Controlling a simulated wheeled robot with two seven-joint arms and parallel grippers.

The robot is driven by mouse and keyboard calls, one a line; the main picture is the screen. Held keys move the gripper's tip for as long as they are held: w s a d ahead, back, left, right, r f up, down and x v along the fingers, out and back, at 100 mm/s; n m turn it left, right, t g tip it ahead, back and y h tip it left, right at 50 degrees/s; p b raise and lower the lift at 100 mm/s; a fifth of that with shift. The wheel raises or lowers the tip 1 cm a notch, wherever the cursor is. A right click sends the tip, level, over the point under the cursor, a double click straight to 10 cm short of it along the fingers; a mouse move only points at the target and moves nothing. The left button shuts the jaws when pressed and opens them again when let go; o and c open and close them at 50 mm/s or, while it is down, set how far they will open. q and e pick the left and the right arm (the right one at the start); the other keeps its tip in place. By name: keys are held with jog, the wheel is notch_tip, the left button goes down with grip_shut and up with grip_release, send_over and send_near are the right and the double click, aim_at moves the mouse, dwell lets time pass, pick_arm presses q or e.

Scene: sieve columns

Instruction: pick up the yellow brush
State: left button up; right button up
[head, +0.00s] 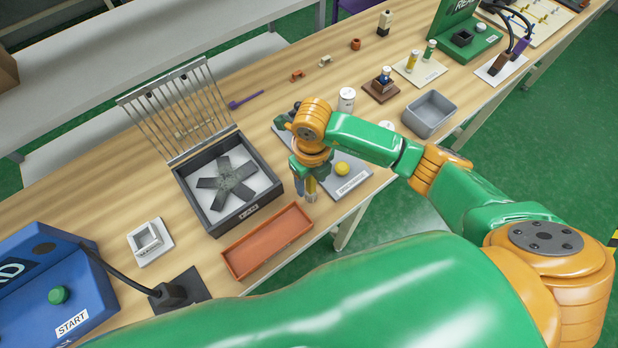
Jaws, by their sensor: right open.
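My right gripper (308,180) points down near the right end of the red tray, just left of the grey plate labelled DISCHARGE. It is open. A small narrow yellow piece (311,188) shows at its fingertips; it may be the yellow brush, mostly hidden by the gripper, and I cannot tell whether the fingers touch it. A round yellow knob (342,168) sits on the grey plate (358,172). My left gripper is not in view.
A purple tool (246,100), a grey bin (430,114) and a blue START station (55,290) are also on the table.

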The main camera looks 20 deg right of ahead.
jog(key=shift+s+f, duration=0.15)
jog(key=shift+f, duration=0.8)
jog(key=shift+w+f, duration=0.15)
jog(key=shift+w, duration=0.05)
grip_shut()
jog(key=shift+r+b, duration=0.45)
jog(key=shift+r, duration=0.15)
jog(key=a+r+b, duration=0.5)
jog(key=a+r, duration=0.7)
jog(key=a, duration=0.2)
jog(key=shift+w, duration=0.45)
